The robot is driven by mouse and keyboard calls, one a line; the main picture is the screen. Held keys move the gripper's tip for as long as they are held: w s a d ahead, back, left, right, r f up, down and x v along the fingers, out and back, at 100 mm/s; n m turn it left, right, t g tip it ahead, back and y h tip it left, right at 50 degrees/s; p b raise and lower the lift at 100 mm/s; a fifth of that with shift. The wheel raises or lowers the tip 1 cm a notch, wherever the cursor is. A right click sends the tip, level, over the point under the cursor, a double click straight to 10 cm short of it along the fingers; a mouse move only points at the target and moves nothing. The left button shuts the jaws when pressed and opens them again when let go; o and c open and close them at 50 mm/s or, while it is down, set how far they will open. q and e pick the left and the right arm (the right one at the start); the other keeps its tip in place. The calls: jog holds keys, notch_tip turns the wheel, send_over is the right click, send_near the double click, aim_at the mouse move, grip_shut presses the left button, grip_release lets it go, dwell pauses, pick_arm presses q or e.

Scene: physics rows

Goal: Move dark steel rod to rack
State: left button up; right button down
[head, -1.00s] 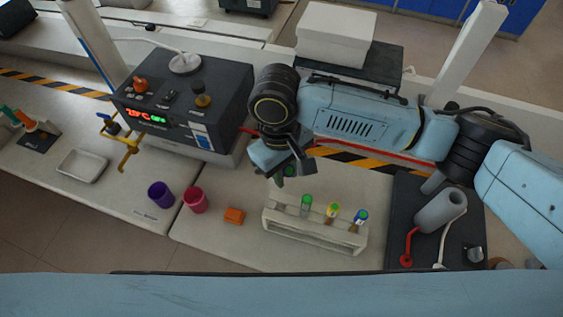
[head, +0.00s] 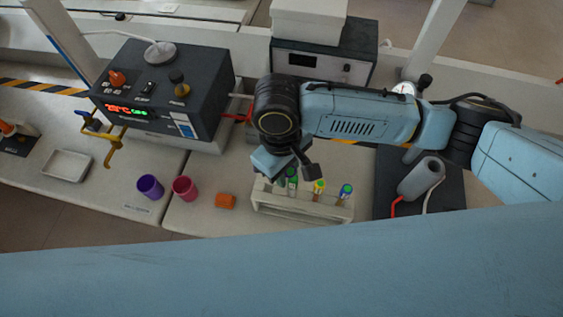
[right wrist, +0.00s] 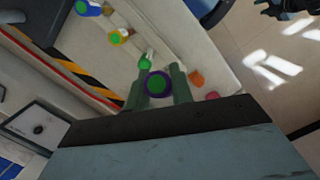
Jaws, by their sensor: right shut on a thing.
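My right gripper (head: 290,174) is over the left part of the pale rack (head: 300,208) in the head view. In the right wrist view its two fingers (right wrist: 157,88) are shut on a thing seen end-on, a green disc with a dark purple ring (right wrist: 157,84). I take it to be the dark steel rod, but its shaft is hidden. In the head view the gripper mostly hides it, and I cannot tell whether it touches the rack. My left gripper is not seen.
An orange block (head: 225,201), a crimson cup (head: 184,188) and a purple cup (head: 150,187) stand left of the rack. A dark control box (head: 165,90) is behind them. A grey cylinder (head: 420,180) on a dark base is at the right. A shallow tray (head: 66,165) lies far left.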

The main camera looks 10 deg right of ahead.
jog(key=shift+s+d+f, duration=0.35)
jog(key=shift+s+d, duration=0.4)
jog(key=shift+s, duration=0.15)
jog(key=shift+s+d+f, duration=0.3)
jog(key=shift+s+d, duration=0.45)
jog(key=shift+s, duration=0.1)
jog(key=shift+g+h, duration=0.4)
jog(key=shift+g, duration=0.2)
jog(key=shift+w+a+f+g+h, duration=0.2)
jog(key=shift+f+g+h, duration=0.05)
jog(key=shift+f, duration=0.35)
jog(key=shift+w+a+f+g+h, duration=0.15)
jog(key=shift+w+f+g+h, duration=0.1)
jog(key=shift+f, duration=0.35)
jog(key=shift+s, duration=0.1)
